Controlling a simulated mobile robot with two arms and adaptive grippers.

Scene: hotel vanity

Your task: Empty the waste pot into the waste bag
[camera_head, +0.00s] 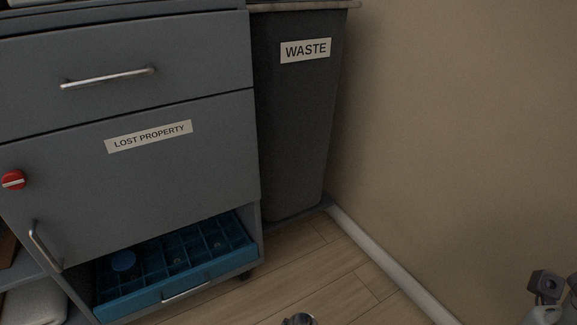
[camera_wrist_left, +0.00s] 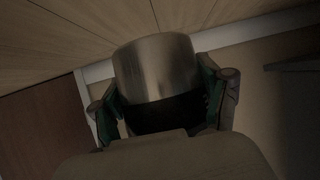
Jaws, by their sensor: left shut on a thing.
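In the left wrist view, my left gripper (camera_wrist_left: 163,98) is shut around the waste pot (camera_wrist_left: 155,66), a brushed metal cylinder, with one finger on each side. The dark lower part of the pot sits between the fingers. Its contents do not show. In the head view, the tall grey waste bag (camera_head: 294,130), with a "WASTE" label, stands between the grey cabinet and the beige wall. Its top is cut by the upper edge.
The grey cabinet (camera_head: 70,150) has a "LOST PROPERTY" front, a red knob (camera_head: 13,180) and metal handles. An open blue compartment tray (camera_head: 205,282) sticks out at its bottom. Wooden floor (camera_head: 310,262) lies clear before the waste bag. The wall (camera_head: 440,120) bounds the right side.

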